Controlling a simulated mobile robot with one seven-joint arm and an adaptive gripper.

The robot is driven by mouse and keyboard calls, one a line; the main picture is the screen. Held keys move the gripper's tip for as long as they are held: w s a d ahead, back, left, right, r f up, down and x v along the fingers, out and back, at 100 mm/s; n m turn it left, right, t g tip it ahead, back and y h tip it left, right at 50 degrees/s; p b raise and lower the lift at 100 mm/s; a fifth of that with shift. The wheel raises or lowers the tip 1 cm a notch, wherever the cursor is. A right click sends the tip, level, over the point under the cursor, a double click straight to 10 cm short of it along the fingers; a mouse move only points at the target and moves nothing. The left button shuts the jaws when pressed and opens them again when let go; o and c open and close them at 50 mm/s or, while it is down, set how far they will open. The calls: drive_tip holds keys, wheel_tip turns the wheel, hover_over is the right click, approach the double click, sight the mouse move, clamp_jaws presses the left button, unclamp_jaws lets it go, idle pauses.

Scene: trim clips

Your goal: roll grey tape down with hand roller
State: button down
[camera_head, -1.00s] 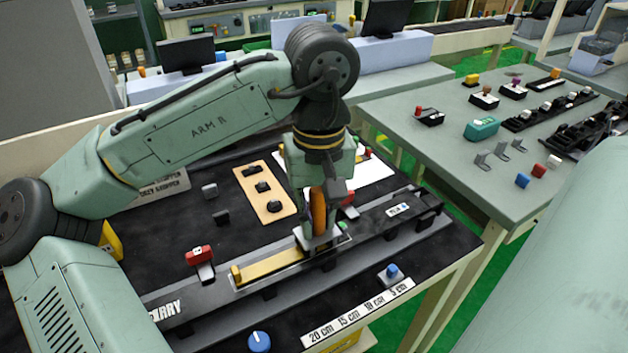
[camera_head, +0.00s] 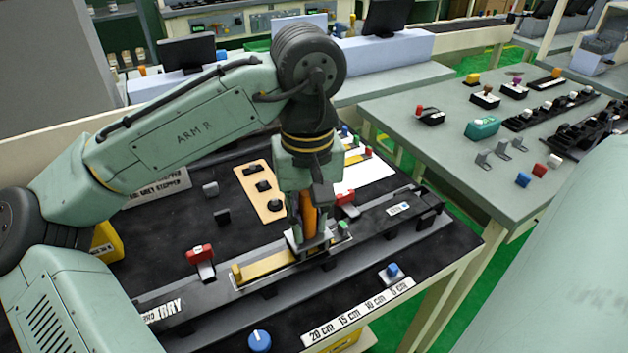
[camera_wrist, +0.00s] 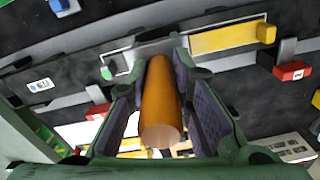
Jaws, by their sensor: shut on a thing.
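My gripper (camera_head: 307,212) is shut on the orange handle (camera_head: 309,222) of the hand roller. It holds the roller upright over the long dark trim piece on the work table. In the wrist view the orange handle (camera_wrist: 160,100) stands between my two padded fingers. The roller's grey lower end (camera_head: 308,242) is at the strip bed on the trim; I cannot tell whether it presses on it. A yellow strip (camera_head: 266,266) runs left from the roller and also shows in the wrist view (camera_wrist: 222,40). The grey tape is not clearly distinguishable; the roller and gripper cover part of the bed.
A red clip (camera_head: 201,259) is on the rail left of the strip, and another red part (camera_head: 346,200) is just right of my gripper. A tan board (camera_head: 258,190) with black pieces lies behind. A blue knob (camera_head: 259,341) and a length-marked label (camera_head: 357,311) are in front.

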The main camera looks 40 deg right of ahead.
drive_tip(key=shift+w+a+f, duration=0.1)
drive_tip(key=shift+w+a, duration=0.2)
drive_tip(key=shift+a, duration=0.9)
drive_tip(key=shift+w+a+r, duration=0.1)
drive_tip(key=shift+w+a, duration=0.15)
drive_tip(key=shift+a, duration=0.9)
drive_tip(key=shift+w+a+f, duration=0.1)
drive_tip(key=shift+w+a, duration=0.2)
drive_tip(key=shift+a, duration=0.9)
drive_tip(key=shift+w+r, duration=0.1)
drive_tip(key=shift+r, duration=0.65)
wheel_tip(320, 180, up, 7)
drive_tip(key=shift+f, duration=0.15)
